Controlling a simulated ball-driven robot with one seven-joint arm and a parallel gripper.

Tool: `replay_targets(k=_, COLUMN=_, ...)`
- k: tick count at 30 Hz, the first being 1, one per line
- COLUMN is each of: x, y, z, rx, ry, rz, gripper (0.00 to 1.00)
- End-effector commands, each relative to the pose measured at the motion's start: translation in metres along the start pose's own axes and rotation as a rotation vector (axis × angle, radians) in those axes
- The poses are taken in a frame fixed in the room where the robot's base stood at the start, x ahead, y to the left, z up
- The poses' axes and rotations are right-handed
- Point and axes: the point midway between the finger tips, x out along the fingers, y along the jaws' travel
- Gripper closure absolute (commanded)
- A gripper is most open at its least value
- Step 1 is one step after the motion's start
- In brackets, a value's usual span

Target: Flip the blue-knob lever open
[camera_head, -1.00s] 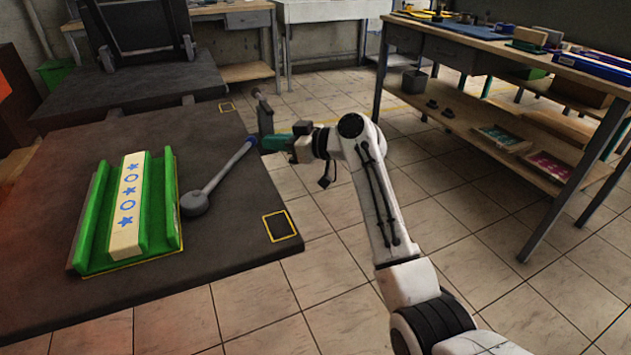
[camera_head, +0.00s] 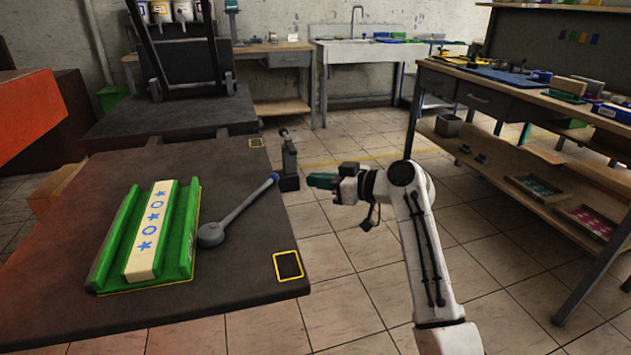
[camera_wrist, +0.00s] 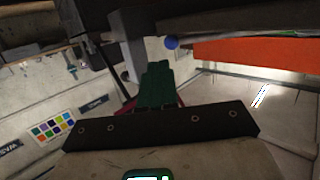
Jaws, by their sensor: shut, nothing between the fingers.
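The grey lever (camera_head: 232,218) lies slanted over the dark table, its round hub beside the green tray. Its blue knob (camera_head: 275,178) is at the upper right end, by the table's right edge. The knob also shows in the wrist view (camera_wrist: 171,42), just above and right of the fingers. In the wrist view the fingers (camera_wrist: 157,72) are together and hold nothing.
The green tray (camera_head: 186,235) holds a cream strip (camera_head: 147,248) with blue stars and rings, left of the lever. A workbench (camera_head: 480,95) is at the right. Tiled floor lies open between.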

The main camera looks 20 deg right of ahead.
Motion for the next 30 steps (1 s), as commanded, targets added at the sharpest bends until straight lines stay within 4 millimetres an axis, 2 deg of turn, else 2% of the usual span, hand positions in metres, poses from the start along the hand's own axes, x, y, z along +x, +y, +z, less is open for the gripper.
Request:
replay_targets(k=12, x=-0.062, y=0.013, z=-0.001, rx=0.0, ry=-0.001, rz=0.0, gripper=1.0)
replay_targets(k=15, x=-0.072, y=0.015, z=0.0, rx=0.001, ry=-0.002, rz=-0.002, gripper=1.0)
replay_targets(k=21, x=-0.081, y=0.016, z=0.0, rx=0.0, ry=-0.001, rz=-0.003, gripper=1.0)
replay_targets(k=30, x=-0.081, y=0.016, z=0.0, rx=0.0, ry=-0.001, rz=-0.003, gripper=1.0)
